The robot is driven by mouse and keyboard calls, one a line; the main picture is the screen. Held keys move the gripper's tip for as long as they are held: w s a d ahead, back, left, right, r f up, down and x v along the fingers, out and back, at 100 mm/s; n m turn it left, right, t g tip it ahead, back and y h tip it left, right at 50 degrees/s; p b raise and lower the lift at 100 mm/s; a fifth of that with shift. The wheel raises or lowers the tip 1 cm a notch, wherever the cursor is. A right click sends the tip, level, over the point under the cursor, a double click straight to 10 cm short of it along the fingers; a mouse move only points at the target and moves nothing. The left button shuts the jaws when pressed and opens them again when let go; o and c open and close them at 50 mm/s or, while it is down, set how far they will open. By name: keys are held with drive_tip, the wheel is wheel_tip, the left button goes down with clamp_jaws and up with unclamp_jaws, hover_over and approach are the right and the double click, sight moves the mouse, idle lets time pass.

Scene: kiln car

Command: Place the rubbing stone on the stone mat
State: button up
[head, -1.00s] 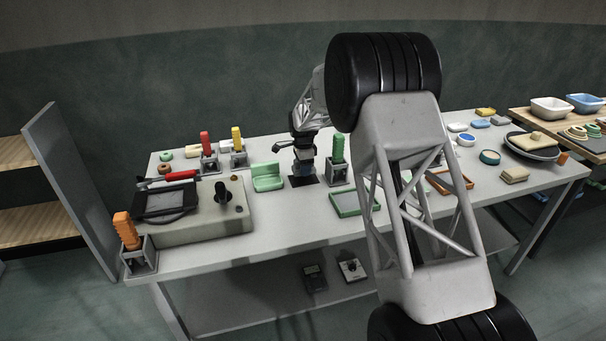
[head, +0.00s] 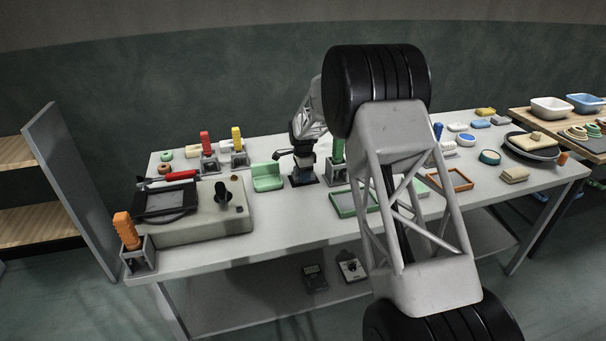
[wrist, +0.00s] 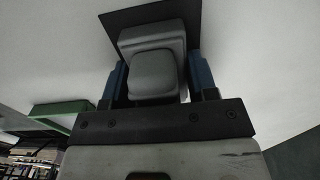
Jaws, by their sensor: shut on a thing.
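The rubbing stone (wrist: 153,75) is a grey rounded block with a wider, paler grey part behind it in the wrist view. My gripper (wrist: 157,85) is shut on it, with a blue finger along each side. The stone mat (wrist: 115,22) is a flat black square showing around and beyond the stone. In the head view the mat (head: 314,182) lies on the table, and my gripper (head: 302,172) is just above it, pointing down. The stone is mostly hidden there by the fingers. I cannot tell whether its underside touches the mat.
A mint-green holder (head: 268,178) stands close left of the mat. A green handle in a grey stand (head: 338,160) and a green-framed tray (head: 352,203) are close on the right. A grey machine (head: 200,218) fills the table's left part. Bare table lies in front of the mat.

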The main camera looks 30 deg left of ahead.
drive_tip(key=shift+f, duration=0.1)
drive_tip(key=o, duration=0.8)
drive_tip(key=shift+o, duration=0.2)
drive_tip(key=shift+r, duration=0.2)
wheel_tip(320, 180, up, 12)
drive_tip(key=shift+f, duration=0.1)
idle(0.4)
idle(0.3)
